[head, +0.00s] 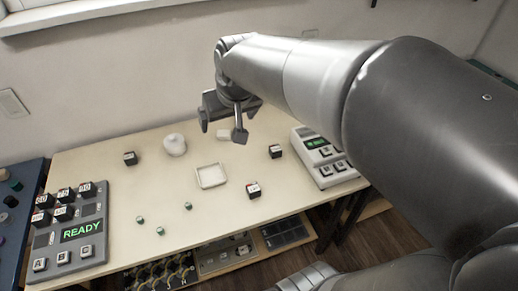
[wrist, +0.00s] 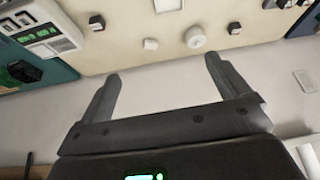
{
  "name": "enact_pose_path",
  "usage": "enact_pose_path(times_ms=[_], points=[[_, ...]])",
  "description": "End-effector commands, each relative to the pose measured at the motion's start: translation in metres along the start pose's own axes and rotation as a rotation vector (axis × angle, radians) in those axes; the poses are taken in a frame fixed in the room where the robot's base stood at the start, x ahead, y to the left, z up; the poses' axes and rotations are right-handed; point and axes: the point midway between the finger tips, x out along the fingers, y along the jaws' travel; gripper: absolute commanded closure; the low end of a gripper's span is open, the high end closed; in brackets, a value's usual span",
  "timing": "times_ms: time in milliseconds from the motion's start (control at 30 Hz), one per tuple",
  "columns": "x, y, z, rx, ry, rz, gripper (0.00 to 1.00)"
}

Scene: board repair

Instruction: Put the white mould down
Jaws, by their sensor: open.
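A white rounded piece (head: 175,145) sits on the table toward the back left; it also shows in the wrist view (wrist: 195,37). I cannot tell which of these is the white mould. My gripper (head: 222,129) is raised near the back of the table.
A shallow square white tray (head: 211,186) lies mid-table. Dark cubes (head: 130,158) and small green-topped pieces (head: 188,206) are scattered around. A keypad panel reading READY (head: 82,232) stands at left, a white device (head: 325,160) at right.

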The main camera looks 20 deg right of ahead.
Motion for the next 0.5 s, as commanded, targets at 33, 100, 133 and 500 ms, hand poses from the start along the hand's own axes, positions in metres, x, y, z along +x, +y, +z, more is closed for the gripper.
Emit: enact_pose_path(times_ms=[33,100,133,500], points=[[-0.012,0.004,0.015,0.010,0.010,0.006,0.07],[-0.025,0.007,0.037,0.021,0.016,0.015,0.07],[-0.029,0.009,0.046,0.026,0.018,0.019,0.07],[-0.055,0.019,0.129,0.069,0.032,0.057,0.07]])
